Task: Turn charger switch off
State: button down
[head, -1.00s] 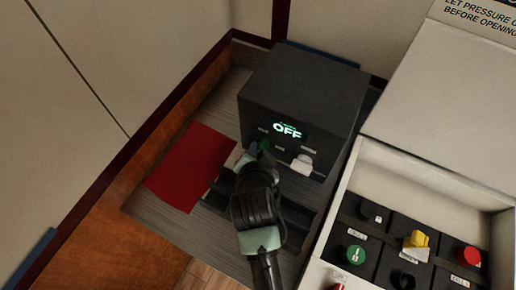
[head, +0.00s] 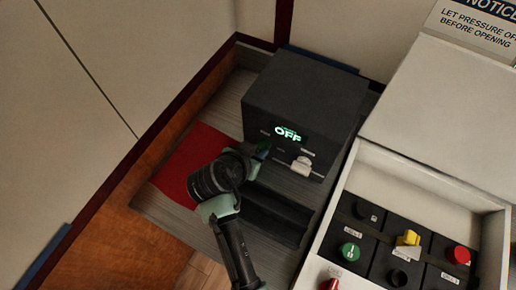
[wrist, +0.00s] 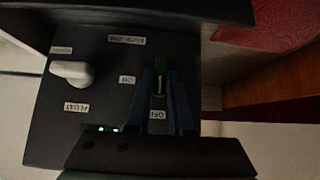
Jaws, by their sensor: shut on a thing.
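The charger is a dark box (head: 305,100) whose lit display (head: 288,133) reads OFF. In the head view my gripper (head: 257,155) reaches the box's front from the lower left, partly hiding the switch. A white knob (wrist: 72,72) sits beside the switch, apart from my fingers; it also shows in the head view (head: 302,164).
A red sheet (head: 192,163) lies left of the box. A pale panel with a green button (head: 349,252), yellow knob (head: 408,239) and red button (head: 459,255) stands at the lower right.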

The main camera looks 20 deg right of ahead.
dwell(0.3)
jog(key=c, duration=0.8)
grip_release()
jog(key=shift+a, duration=0.1)
jog(key=b+v, duration=0.1)
jog(key=v, duration=1.1)
jog(key=shift+s+a+r, duration=0.2)
jog(key=shift+r, duration=0.1)
